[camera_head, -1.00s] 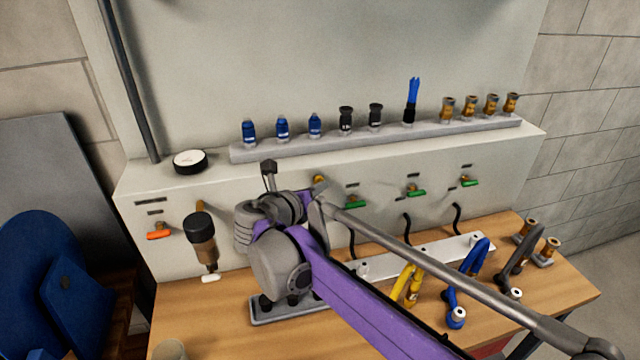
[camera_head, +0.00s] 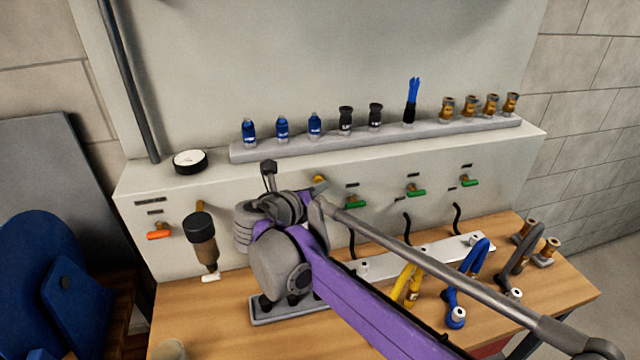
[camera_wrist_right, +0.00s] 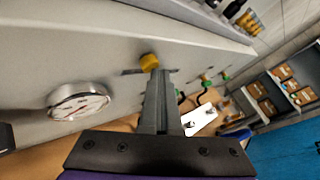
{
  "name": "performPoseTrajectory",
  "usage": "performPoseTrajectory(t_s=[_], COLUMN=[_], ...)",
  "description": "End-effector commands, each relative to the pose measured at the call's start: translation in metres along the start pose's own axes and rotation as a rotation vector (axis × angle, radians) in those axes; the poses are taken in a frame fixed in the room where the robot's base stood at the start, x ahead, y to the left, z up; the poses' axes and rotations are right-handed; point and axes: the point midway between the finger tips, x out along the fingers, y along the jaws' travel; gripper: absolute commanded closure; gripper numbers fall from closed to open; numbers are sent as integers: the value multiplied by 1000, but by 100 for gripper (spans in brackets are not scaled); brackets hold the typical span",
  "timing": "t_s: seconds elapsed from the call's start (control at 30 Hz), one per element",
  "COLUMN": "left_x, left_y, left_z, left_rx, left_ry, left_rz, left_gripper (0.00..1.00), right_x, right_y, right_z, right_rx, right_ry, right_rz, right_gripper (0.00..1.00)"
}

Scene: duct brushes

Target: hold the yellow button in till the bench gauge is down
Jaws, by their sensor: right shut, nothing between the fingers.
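The yellow button (camera_head: 319,180) is on the bench's grey front panel, partly hidden by my right arm in the head view. In the right wrist view the yellow button (camera_wrist_right: 149,62) sits right at the tips of my right gripper (camera_wrist_right: 160,76). The gripper is shut and empty; its tips overlap the button's lower edge, and I cannot tell whether they press it in. A round gauge (camera_wrist_right: 78,102) with a white face and red marks is left of the button in the right wrist view. Its reading is too blurred to tell. My left gripper is not in view.
A dial (camera_head: 190,161) lies on the ledge, left of a grey rack (camera_head: 390,136) of several fittings. An orange valve handle (camera_head: 159,235) and green ones (camera_head: 416,191) line the panel. Yellow (camera_head: 410,284) and blue (camera_head: 452,305) hoses stand on the wooden bench at the right.

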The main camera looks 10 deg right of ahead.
Motion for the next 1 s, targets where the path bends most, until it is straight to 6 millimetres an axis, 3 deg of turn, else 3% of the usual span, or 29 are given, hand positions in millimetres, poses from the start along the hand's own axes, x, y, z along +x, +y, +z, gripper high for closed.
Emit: performPoseTrajectory(t_s=[1.0], left_x=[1], left_y=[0], left_z=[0], left_rx=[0], left_ry=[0], left_rz=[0], left_gripper=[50], right_x=[-14], right_y=[-10], right_z=[-10], right_rx=[0], right_ry=[0], right_rz=[0], right_gripper=[100])
